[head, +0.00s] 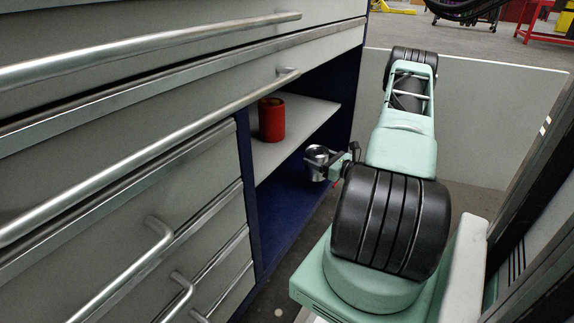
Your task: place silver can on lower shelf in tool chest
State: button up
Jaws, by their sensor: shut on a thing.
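The silver can (316,155) is small and metallic, at the opening of the tool chest (246,195). My gripper (322,166) is shut on it, seen from the side and partly hidden by the can and my wrist. The can is held about level with or just below the edge of the upper shelf (300,118), over the open space above the lower shelf (285,222). The lower shelf is dark blue. I cannot tell how far inside the opening the can is.
A red can (271,119) stands on the upper shelf. Drawers with long silver handles (150,105) fill the left side. A blue side post (352,85) bounds the opening on the far side. The visible lower shelf is bare. A pale panel (480,120) stands behind my arm.

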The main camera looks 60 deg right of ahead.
jog(key=w+f+b, duration=0.1)
jog(key=w+b, duration=0.1)
jog(key=w, duration=0.1)
jog(key=w+f+b, duration=0.1)
jog(key=w+b, duration=0.2)
jog(key=w, duration=0.1)
jog(key=w+d+f+b, duration=0.1)
jog(key=w+b, duration=0.2)
jog(key=shift+w+f, duration=0.15)
jog(key=shift+w, duration=0.2)
jog(key=shift+a+b, duration=0.1)
jog(key=shift+b, duration=0.2)
jog(key=shift+f, duration=0.2)
jog(key=o, duration=1.3)
